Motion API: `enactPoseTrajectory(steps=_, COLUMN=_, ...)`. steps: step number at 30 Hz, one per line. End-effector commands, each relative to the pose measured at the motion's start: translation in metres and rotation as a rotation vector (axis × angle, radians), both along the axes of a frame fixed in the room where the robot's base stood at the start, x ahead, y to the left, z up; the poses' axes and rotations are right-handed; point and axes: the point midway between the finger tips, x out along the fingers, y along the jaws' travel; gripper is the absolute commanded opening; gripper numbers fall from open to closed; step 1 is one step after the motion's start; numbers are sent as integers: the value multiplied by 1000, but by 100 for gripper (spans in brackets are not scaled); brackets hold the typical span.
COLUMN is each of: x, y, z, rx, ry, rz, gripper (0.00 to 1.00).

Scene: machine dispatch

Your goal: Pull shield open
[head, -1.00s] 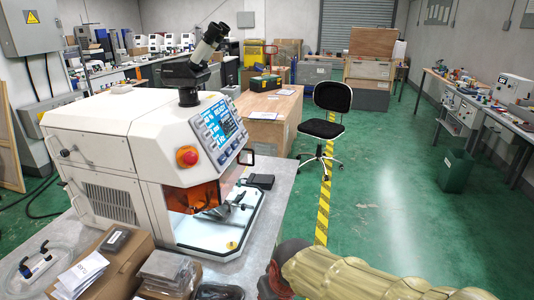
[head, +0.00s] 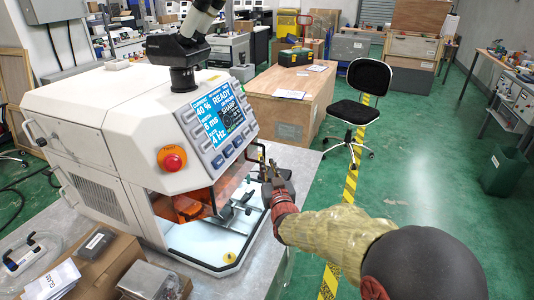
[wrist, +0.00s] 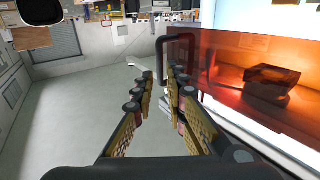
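The white machine (head: 120,130) stands on the bench with an orange see-through shield (wrist: 250,75), which fills the right of the wrist view. The shield's dark looped handle (wrist: 162,58) stands upright just beyond my fingertips; it also shows in the head view (head: 261,150). My gripper (wrist: 160,80) is open, with a gap between its two padded fingers and nothing held. In the head view my gripper (head: 272,172) is at the right side of the machine, close to the handle. My fingertips partly cover the lower handle, so contact cannot be told.
A red stop button (head: 172,159) and a lit display (head: 220,110) are on the machine's front. A microscope (head: 190,45) rises on top. Boxes (head: 95,260) lie at the bench's near left. A black chair (head: 358,110) stands on the floor beyond.

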Motion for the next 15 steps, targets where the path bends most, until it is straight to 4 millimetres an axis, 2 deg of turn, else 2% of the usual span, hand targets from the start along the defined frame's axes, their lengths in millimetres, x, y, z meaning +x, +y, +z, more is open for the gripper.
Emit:
enactPoseTrajectory(steps=9, x=45, y=11, z=-3, rx=-1, ry=2, rz=0, gripper=14)
enactPoseTrajectory(steps=15, x=66, y=16, z=-2, rx=-3, ry=2, rz=0, gripper=14)
